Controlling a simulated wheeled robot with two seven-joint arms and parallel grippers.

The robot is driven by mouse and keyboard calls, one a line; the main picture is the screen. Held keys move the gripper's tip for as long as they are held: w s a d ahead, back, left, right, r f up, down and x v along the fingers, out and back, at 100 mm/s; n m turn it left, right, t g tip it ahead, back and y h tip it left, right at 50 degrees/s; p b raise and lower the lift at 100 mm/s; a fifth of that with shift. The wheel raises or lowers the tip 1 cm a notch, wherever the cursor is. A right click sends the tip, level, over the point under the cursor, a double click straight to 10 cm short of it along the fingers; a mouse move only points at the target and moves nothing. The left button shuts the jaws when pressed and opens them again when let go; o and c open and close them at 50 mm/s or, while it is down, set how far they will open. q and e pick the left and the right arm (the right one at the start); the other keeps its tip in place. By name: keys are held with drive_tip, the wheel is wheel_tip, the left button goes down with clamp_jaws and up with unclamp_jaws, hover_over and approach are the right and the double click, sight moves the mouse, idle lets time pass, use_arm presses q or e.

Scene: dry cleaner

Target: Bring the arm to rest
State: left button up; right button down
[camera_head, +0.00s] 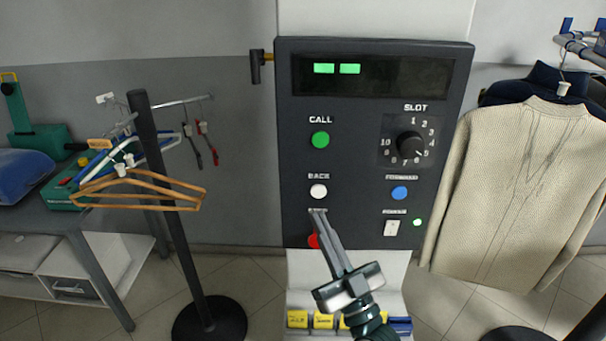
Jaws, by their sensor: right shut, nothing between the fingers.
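My right gripper (318,213) is shut and empty. It reaches up from the bottom middle, its fingertips in front of the dark control panel (290,150), just below the white BACK button (318,191). The fingers partly cover a red button (313,241) and its label. I cannot tell whether the tips touch the panel. The panel also has a green CALL button (319,139), a black SLOT dial (410,145), a blue button (399,193) and a white switch (391,228). My left gripper is out of view.
A rack (170,180) with wooden and blue hangers stands left of the panel. A beige sweater (520,180) hangs close on the right. A grey table (60,215) with green equipment is at far left. Yellow and blue boxes (298,319) sit below the panel.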

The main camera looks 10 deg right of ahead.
drive_tip(key=s+a+f+n+g, duration=0.1)
drive_tip(key=s+f+g, duration=0.25)
drive_tip(key=f, duration=0.35)
drive_tip(key=s+a+f+g+h, duration=0.15)
drive_tip(key=f+g, duration=0.25)
drive_tip(key=f, duration=0.4)
drive_tip(key=s+a+f+n+g+y, duration=0.1)
drive_tip(key=s+f+g, duration=0.25)
drive_tip(key=f, duration=0.35)
drive_tip(key=s+d+f+m+g+h, duration=0.25)
drive_tip(key=s+d+f+g, duration=0.3)
drive_tip(key=s, duration=0.45)
drive_tip(key=s+d+f+m+g+h, duration=0.1)
drive_tip(key=s+d+f+g+h, duration=0.25)
drive_tip(key=s+f, duration=0.55)
wheel_tip(320, 180, down, 27)
drive_tip(key=s+g+b, duration=0.1)
drive_tip(key=s+g, duration=0.1)
drive_tip(key=s, duration=0.1)
drive_tip(key=s+d+f, duration=0.1)
drive_tip(key=s+f, duration=0.8)
drive_tip(key=s+d+f+g, duration=0.1)
drive_tip(key=s+d+f, duration=0.1)
drive_tip(key=s+f, duration=0.6)
drive_tip(key=shift+s+d+f+n+b, duration=0.35)
drive_tip(key=shift+f+b, duration=0.1)
drive_tip(key=shift+f, duration=0.15)
